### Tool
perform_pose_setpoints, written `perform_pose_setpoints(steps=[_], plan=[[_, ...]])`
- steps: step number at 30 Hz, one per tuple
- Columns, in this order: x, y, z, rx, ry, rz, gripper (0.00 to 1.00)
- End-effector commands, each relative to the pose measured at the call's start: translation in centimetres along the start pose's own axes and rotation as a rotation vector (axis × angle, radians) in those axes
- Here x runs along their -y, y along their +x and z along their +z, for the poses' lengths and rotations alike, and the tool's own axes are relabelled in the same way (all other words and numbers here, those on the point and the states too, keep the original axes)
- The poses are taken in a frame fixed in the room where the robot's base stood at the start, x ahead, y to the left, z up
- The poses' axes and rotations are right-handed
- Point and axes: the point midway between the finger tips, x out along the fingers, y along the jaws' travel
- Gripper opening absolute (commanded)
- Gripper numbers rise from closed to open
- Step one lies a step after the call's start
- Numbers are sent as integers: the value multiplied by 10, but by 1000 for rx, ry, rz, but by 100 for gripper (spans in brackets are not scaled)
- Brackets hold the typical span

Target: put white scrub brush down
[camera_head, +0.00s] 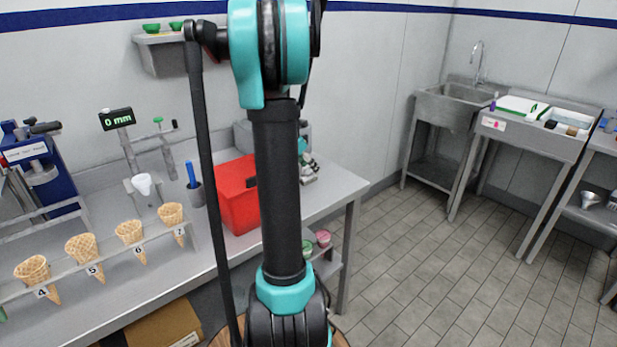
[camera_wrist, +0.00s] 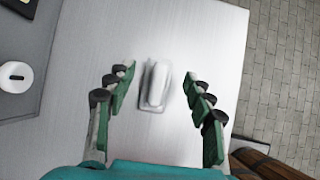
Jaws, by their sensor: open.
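The white scrub brush (camera_wrist: 155,87) lies on the bare steel table top (camera_wrist: 190,30) in the wrist view, its long side pointing away from me. My gripper (camera_wrist: 161,76) is open, with one green-padded finger on each side of the brush. Clear gaps show between both fingers and the brush, and nothing is held. In the head view my arm hides much of that end of the table, and I cannot make out the brush there.
A red box (camera_head: 238,195) stands on the table left of my arm. Waffle cones sit in a numbered rack (camera_head: 110,262) at the front left. In the wrist view, the table edge and tiled floor (camera_wrist: 280,75) lie to the right. Table around the brush is clear.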

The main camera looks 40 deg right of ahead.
Motion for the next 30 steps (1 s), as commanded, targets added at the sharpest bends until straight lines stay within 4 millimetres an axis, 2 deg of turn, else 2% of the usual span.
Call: perform_pose_setpoints(steps=[4, 9, 18, 30], plan=[[-1, 23, -3, 0, 1, -1, 53], [-1, 41, -3, 0, 1, 0, 53], [-1, 45, -3, 0, 0, 0, 53], [-1, 44, -3, 0, 0, 0, 3]])
